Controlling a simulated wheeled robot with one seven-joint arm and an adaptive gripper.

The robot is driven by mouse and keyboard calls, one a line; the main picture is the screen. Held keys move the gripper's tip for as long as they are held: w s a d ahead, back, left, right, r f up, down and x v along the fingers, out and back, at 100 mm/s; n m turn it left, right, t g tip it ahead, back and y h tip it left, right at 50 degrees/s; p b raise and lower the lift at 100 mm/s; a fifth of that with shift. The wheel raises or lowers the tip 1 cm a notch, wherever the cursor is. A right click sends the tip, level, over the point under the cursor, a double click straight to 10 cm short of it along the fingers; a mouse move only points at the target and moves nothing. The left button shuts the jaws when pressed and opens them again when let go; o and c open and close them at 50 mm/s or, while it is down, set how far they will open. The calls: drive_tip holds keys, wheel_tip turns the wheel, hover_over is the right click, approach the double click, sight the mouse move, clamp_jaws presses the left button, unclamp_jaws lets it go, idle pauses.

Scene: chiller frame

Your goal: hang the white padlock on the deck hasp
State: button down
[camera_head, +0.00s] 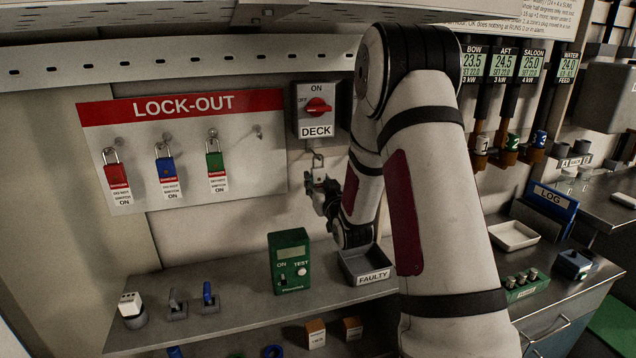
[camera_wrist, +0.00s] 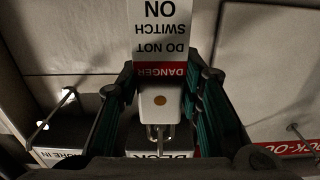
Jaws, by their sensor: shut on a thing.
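The white padlock (camera_wrist: 160,106) is between the fingers of my gripper (camera_wrist: 163,88) in the wrist view, with its metal shackle (camera_wrist: 161,134) toward the DECK plate (camera_wrist: 172,154). A danger tag (camera_wrist: 160,35) hangs from it and appears upside down there. In the head view my gripper (camera_head: 326,193) is at the wall just below the DECK switch (camera_head: 317,110), shut on the padlock (camera_head: 319,174). Metal shows at the deck hasp (camera_head: 317,158) under the switch. I cannot tell whether the shackle passes through the hasp.
The LOCK-OUT board (camera_head: 240,185) holds red (camera_head: 117,174), blue (camera_head: 166,167) and green (camera_head: 215,161) padlocks; its right peg (camera_head: 258,131) is empty. Below my gripper, the shelf (camera_head: 235,292) carries a green tester (camera_head: 289,262) and a FAULTY tray (camera_head: 372,279). My arm hides the wall to the right.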

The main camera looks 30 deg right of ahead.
drive_tip(key=c, duration=1)
unclamp_jaws()
drive_tip(key=shift+c, duration=0.2)
drive_tip(key=v, duration=1.2)
drive_tip(key=shift+r, duration=0.1)
